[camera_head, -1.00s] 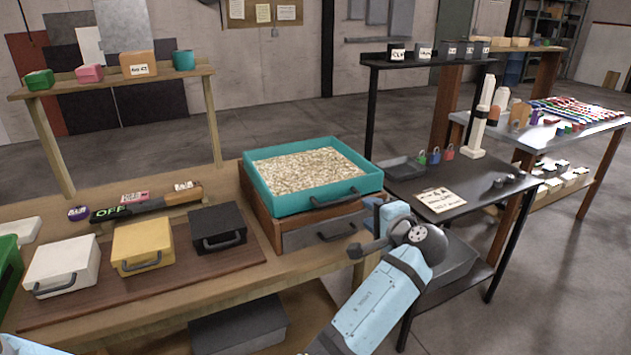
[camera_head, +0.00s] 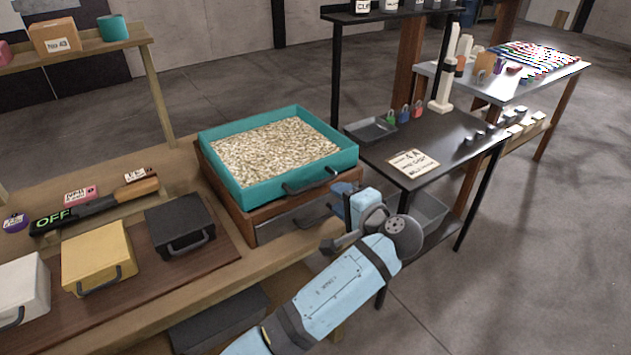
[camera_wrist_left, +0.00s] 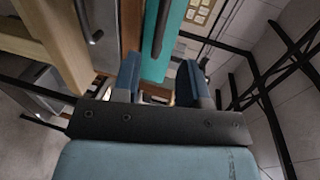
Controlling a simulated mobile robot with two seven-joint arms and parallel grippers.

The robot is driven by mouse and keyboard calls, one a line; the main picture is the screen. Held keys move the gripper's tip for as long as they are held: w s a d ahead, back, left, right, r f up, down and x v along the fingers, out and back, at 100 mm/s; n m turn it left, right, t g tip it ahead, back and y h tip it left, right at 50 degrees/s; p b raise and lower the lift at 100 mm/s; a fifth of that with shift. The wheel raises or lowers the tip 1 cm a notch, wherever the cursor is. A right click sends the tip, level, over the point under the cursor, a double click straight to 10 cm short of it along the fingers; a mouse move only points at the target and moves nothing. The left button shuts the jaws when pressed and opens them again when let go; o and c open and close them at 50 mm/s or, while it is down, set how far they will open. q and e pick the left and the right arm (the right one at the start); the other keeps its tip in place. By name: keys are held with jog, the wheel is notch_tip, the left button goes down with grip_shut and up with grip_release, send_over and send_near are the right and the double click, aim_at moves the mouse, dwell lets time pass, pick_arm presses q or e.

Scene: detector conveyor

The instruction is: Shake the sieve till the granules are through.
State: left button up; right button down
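The sieve is a teal square tray (camera_head: 252,192) filled with pale beige granules (camera_head: 275,150). It sits on a wooden box with a grey drawer front (camera_head: 290,220) and has a dark handle (camera_head: 310,182) on its front wall. My left gripper (camera_head: 347,203) is just in front of the sieve's front right corner, below its rim and apart from the handle. In the left wrist view the fingers (camera_wrist_left: 159,72) are spread, with the teal wall (camera_wrist_left: 153,62) and its handle (camera_wrist_left: 162,28) ahead of them. My right gripper is not in view.
Yellow (camera_head: 97,255), black (camera_head: 180,222) and white (camera_head: 22,290) handled boxes stand on a brown board at left, before a dark wand marked OFF (camera_head: 95,208). A black table (camera_head: 440,150) with a sign, padlocks and a tray stands right. Floor is clear at far right.

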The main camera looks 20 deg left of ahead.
aim_at(319, 184)
pick_arm(q)
jog(key=x, duration=0.9)
jog(key=shift+w+a, duration=0.15)
jog(key=shift+a, duration=0.05)
grip_shut()
